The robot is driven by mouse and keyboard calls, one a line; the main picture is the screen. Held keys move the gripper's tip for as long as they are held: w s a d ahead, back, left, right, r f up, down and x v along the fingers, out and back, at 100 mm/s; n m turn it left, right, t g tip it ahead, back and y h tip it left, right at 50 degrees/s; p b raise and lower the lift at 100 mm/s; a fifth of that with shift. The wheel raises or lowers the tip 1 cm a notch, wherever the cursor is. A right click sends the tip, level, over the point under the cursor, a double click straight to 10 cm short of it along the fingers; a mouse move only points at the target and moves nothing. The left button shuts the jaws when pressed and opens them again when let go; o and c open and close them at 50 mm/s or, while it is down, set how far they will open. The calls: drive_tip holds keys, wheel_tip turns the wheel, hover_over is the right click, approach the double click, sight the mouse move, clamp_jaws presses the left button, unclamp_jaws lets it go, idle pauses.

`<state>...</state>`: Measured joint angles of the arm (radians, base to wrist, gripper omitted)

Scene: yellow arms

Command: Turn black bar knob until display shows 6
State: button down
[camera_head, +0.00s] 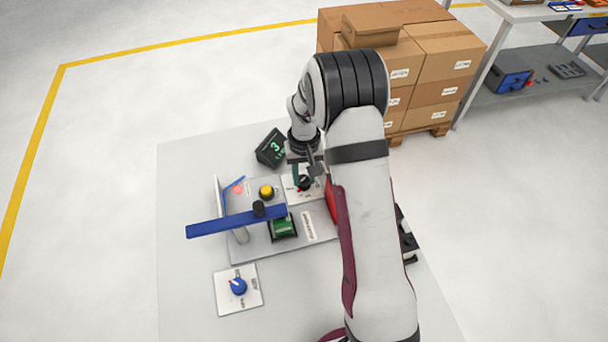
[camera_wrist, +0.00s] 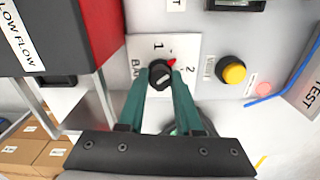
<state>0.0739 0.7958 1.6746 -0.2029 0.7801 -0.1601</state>
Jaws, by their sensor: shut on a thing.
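The black bar knob (camera_wrist: 160,75) sits on a white plate (camera_wrist: 140,48) marked "BAR", 1 and 2. A red pointer beside the knob lies between 1 and 2. In the head view the knob (camera_head: 304,184) is partly hidden by my gripper (camera_head: 300,172). The teal fingers of my gripper (camera_wrist: 163,84) are shut on the knob, one on each side, in the wrist view. The dark display box (camera_head: 271,148) behind the panel shows a green 3.
A yellow button (camera_head: 266,192) and a pink light (camera_head: 238,189) are left of the knob. A blue bar (camera_head: 225,224) crosses the panel's front left. A red block (camera_wrist: 98,30) stands close beside the knob plate. A blue knob (camera_head: 239,286) on its own plate is at the front.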

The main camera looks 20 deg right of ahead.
sight(304, 178)
drive_tip(key=m, duration=0.3)
drive_tip(key=shift+m, duration=2.1)
drive_tip(key=c, duration=0.6)
unclamp_jaws()
drive_tip(key=shift+r, duration=0.15)
wheel_tip(304, 178, up, 16)
drive_tip(key=shift+f, duration=0.25)
